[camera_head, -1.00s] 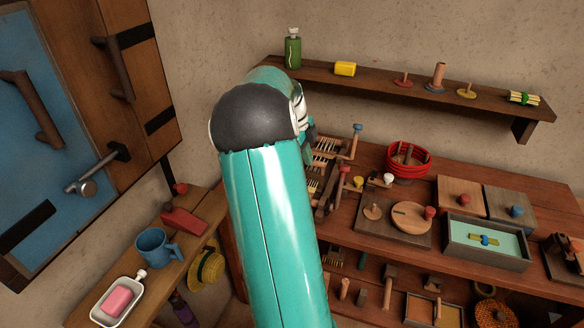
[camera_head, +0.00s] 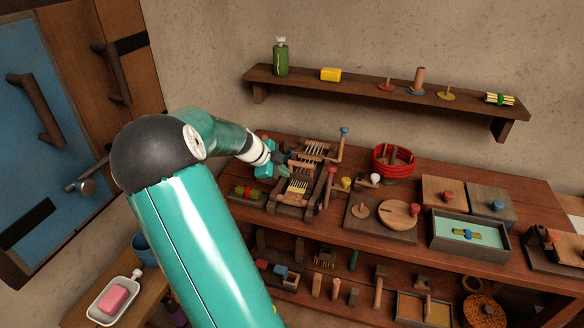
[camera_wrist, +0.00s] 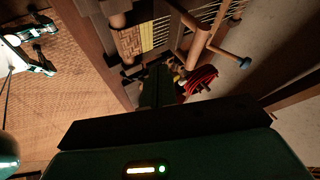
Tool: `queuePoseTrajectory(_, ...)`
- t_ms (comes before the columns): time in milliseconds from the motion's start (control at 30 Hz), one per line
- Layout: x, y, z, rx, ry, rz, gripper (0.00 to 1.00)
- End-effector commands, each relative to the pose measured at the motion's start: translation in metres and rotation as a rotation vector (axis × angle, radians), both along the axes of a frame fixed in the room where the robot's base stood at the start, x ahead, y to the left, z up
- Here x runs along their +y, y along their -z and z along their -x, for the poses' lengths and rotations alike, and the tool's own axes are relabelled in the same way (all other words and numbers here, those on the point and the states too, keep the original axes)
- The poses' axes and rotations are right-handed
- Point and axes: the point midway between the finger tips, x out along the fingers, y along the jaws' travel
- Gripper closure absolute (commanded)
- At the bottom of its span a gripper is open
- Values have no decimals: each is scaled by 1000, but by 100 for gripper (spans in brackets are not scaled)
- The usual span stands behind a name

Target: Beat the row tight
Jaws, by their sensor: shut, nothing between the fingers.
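The small wooden loom (camera_head: 288,213) stands at the left end of the workbench, with pale warp threads strung across it and a crank handle with a blue knob (camera_head: 345,130) at its far right corner. In the wrist view the loom's side beam (camera_wrist: 92,50), tan woven band (camera_wrist: 130,43) and a yellow strip (camera_wrist: 147,36) beside it show. My gripper (camera_head: 282,170) is over the left part of the loom, its fingers shut and empty. In the wrist view my gripper (camera_wrist: 157,85) is dark green and hides part of the loom. I cannot tell whether it touches the beater.
A red coil (camera_head: 393,160), a round wooden board (camera_head: 398,215) and a grey tray (camera_head: 470,250) stand right of the loom. A wall shelf (camera_head: 380,92) runs above. Tools fill the lower shelf. A soap dish (camera_head: 114,300) is at lower left.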

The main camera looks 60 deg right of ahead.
Motion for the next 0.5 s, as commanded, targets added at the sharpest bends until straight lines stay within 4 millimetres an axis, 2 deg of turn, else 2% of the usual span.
queuePoseTrajectory(200, -23, 35, 16, 1, 4, -2, 100)
queuePoseTrajectory(333, -42, 26, 11, -3, 2, 2, 100)
queuePoseTrajectory(500, -54, 23, 6, -2, -1, 0, 100)
